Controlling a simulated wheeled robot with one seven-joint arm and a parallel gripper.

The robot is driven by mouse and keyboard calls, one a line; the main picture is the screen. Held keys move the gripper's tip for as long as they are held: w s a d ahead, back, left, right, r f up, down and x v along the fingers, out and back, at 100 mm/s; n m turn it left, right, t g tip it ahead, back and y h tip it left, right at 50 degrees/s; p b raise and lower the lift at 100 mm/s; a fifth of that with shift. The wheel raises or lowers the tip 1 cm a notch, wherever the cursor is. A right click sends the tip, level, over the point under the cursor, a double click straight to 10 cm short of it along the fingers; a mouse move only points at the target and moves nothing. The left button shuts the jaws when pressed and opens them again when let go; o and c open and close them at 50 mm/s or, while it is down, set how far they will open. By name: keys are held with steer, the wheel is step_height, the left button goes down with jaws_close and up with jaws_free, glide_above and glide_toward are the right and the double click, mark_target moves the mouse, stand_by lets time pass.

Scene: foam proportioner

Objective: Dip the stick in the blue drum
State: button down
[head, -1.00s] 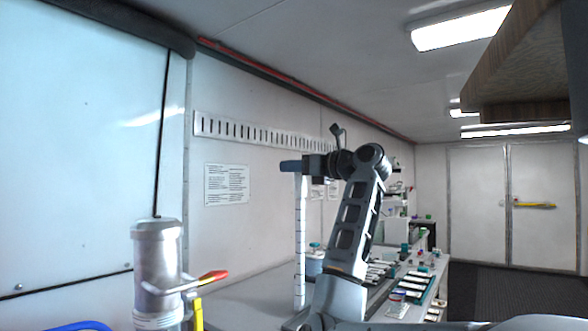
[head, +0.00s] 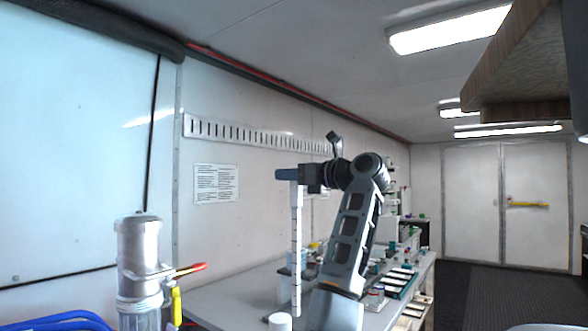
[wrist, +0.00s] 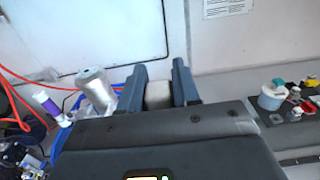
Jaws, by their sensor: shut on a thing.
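My gripper (head: 288,174) is shut on a long white stick (head: 296,250) with dark marks along it. The stick hangs upright below the fingers, left of my forearm. In the wrist view, the stick's pale end (wrist: 158,95) sits between the two dark fingers of my gripper (wrist: 159,84). A blue rim (head: 60,319), which seems to be the blue drum, is cut off at the lower left of the head view. Blue edges (wrist: 70,108) also show behind the gripper in the wrist view. The drum's inside is not visible.
A metal cylinder (head: 138,245) with a red-tipped lever stands between the blue rim and the stick. A grey bench (head: 225,298) runs along the wall, with tubs and small parts farther back. Orange hoses (wrist: 20,85) lie at left in the wrist view.

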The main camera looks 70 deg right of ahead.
steer(key=w+a+f+n+y, duration=0.1)
steer(key=w+a+f, duration=0.1)
steer(key=a+f, duration=1.4)
steer(key=w+a+f+y, duration=0.1)
steer(key=w+a+f, duration=0.2)
steer(key=a+f, duration=1.3)
steer(key=w+a+f+n+y, duration=0.1)
steer(key=w+a+f+y, duration=0.1)
steer(key=a+f, duration=1.4)
step_height(320, 180, down, 11)
steer(key=shift+w+a+r+n, duration=0.1)
steer(key=shift+w+a+n, duration=0.2)
